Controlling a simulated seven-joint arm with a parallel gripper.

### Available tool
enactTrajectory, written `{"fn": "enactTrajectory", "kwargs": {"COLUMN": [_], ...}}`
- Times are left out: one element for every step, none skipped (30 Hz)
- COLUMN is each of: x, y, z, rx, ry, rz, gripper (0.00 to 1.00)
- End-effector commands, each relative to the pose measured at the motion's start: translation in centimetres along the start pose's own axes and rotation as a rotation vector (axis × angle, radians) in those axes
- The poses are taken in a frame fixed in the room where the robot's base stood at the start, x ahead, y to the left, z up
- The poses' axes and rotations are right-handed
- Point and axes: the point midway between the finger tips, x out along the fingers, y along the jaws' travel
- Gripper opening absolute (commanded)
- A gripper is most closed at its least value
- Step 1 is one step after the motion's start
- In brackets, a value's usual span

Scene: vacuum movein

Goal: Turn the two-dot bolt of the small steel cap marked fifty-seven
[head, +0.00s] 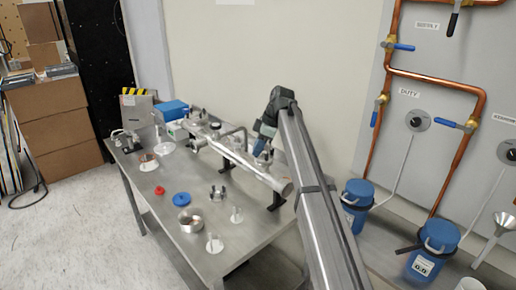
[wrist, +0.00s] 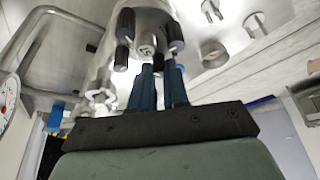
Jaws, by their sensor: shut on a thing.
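My gripper (wrist: 160,74) reaches up with its blue fingers to a round steel cap (wrist: 152,20) in the wrist view. It is shut on a bolt at the cap's near edge, mostly hidden between the fingertips. Other dark-ended bolts (wrist: 126,20) stand around the cap's rim. The number and dots cannot be read, so I cannot tell which bolt this is. In the head view my gripper (head: 264,138) is at the right part of the steel pipe assembly (head: 236,154), and my arm hides part of it.
The steel table (head: 190,246) holds a red ring (head: 159,190), a blue ring (head: 182,199), a steel bowl (head: 189,221) and small fittings. A blue box (head: 172,109) stands at the back. Copper pipes (head: 436,80) and blue canisters (head: 357,194) are at the right.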

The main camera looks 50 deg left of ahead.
Motion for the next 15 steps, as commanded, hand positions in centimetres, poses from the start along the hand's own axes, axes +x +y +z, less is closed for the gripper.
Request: {"fn": "enactTrajectory", "kwargs": {"x": [-0.01,-0.01,-0.01,-0.01,-0.01,-0.01,-0.01,-0.02,-0.01,-0.02,-0.02,-0.01,-0.02,-0.02,-0.02], "y": [-0.22,-0.24,-0.23,-0.24,-0.25,-0.26,-0.26,-0.24,-0.25,-0.26,-0.26,-0.25,-0.24,-0.24,-0.22], "z": [0.02,0.02,0.01,0.01,0.02,0.02,0.02,0.02,0.01,0.01,0.00,0.00,0.00,0.00,-0.01], "rx": [0.030,0.050,0.075,0.093,0.111,0.133,0.150,0.164,0.183,0.196,0.208,0.222,0.232,0.240,0.250], "ry": [0.000,0.000,0.000,0.000,-0.001,-0.001,-0.001,-0.001,-0.001,-0.001,-0.001,-0.001,0.000,0.000,0.000], "rz": [0.013,0.021,0.032,0.040,0.046,0.055,0.062,0.069,0.077,0.081,0.086,0.092,0.096,0.100,0.104], "gripper": [0.00,0.00,0.00,0.00,0.00,0.00,0.00,0.00,0.00,0.00,0.00,0.00,0.00,0.00,0.00]}}
